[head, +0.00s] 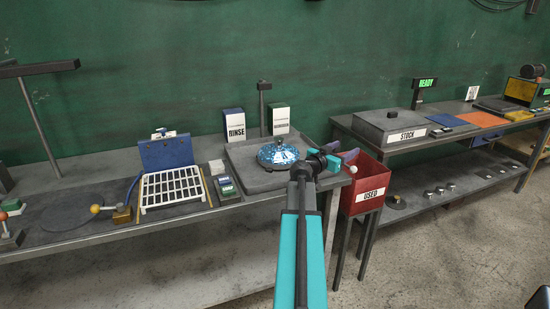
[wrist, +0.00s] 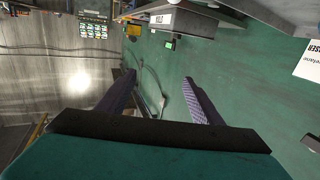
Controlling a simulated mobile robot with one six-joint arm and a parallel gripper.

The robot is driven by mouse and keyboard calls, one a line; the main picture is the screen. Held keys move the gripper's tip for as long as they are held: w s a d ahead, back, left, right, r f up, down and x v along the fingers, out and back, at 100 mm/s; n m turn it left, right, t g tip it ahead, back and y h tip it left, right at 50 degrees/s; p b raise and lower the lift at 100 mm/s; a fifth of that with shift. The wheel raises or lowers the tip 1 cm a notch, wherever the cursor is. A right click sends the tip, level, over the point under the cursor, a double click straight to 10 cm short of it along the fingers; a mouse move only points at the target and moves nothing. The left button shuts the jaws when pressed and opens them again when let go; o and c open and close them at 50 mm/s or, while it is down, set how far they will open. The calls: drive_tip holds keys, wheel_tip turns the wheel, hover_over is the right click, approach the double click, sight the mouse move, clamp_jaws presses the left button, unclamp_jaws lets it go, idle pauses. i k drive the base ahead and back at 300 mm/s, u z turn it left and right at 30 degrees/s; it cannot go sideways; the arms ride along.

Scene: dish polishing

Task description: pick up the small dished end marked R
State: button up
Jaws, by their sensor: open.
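My gripper (wrist: 158,80) is open in the wrist view, its two dark purple fingers apart with nothing between them. In the head view my gripper (head: 348,157) is over the right end of the near bench, beside the grey tray and above the red bin. I cannot make out an R on any part. Several small metal pieces (head: 440,189) sit on the lower shelf of the right bench, too small to read. A shiny blue-and-silver round piece (head: 278,155) lies in the grey tray (head: 245,180), left of my gripper.
The red USED bin (head: 368,192) stands between the benches. A grey STOCK box (head: 390,128) and blue and orange mats (head: 478,119) are on the right bench. A white rack (head: 172,189), RINSE box (head: 234,122) and upright post (head: 263,105) stand on the near bench.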

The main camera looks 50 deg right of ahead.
sight(277, 156)
drive_tip(key=i, duration=1.15)
drive_tip(key=u, duration=0.05)
